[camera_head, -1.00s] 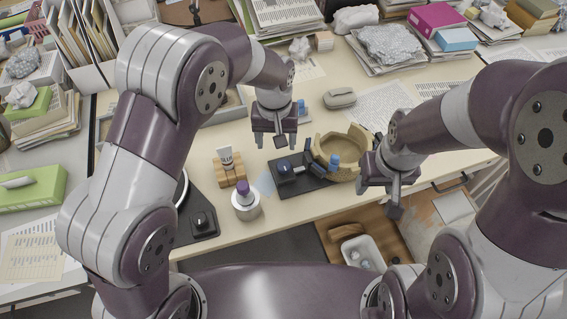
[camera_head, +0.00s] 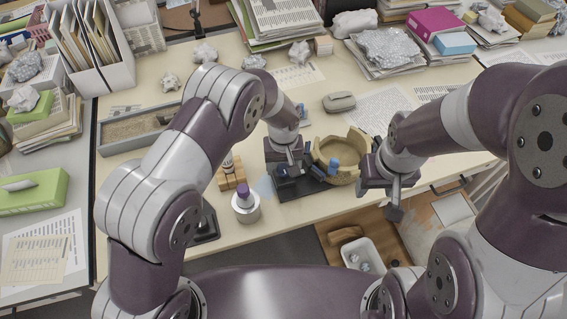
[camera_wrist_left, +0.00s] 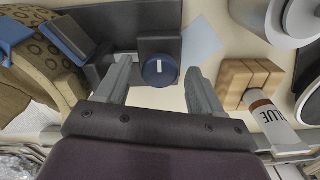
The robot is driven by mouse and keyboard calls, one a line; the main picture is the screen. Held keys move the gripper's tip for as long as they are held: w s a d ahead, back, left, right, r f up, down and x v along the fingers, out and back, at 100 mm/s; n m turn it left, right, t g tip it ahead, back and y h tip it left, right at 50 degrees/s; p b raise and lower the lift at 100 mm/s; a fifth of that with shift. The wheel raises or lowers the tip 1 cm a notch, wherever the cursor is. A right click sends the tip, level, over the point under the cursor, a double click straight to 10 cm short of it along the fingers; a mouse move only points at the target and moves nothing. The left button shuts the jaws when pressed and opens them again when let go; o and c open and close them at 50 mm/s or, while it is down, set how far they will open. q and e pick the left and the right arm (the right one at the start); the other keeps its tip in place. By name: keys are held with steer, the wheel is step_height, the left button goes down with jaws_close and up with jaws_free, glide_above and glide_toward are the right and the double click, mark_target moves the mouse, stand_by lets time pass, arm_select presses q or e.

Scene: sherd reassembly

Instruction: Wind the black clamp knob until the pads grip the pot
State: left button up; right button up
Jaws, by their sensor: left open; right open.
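The black clamp knob (camera_wrist_left: 160,71), round with a white mark, sits on a dark block of the clamp base (camera_head: 297,192). My left gripper (camera_head: 287,165) is over the knob end of the clamp. In the left wrist view its open fingers (camera_wrist_left: 161,88) stand on either side of the knob, with gaps showing. The tan, broken-rimmed pot (camera_head: 341,158) sits at the clamp's right end, with a blue pad (camera_head: 333,166) by its wall. Whether the pads touch the pot is unclear. My right gripper (camera_head: 382,182) is open and empty, right of the pot.
A wooden block (camera_head: 231,178) holding a glue tube and a white jar (camera_head: 245,206) with a purple top stand left of the clamp. A grey mouse-like object (camera_head: 339,102) lies behind. The table's front edge is close. A white bin (camera_head: 362,254) is below.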

arm_select(q)
steer(key=c, duration=1.1)
steer(key=shift+o, duration=0.2)
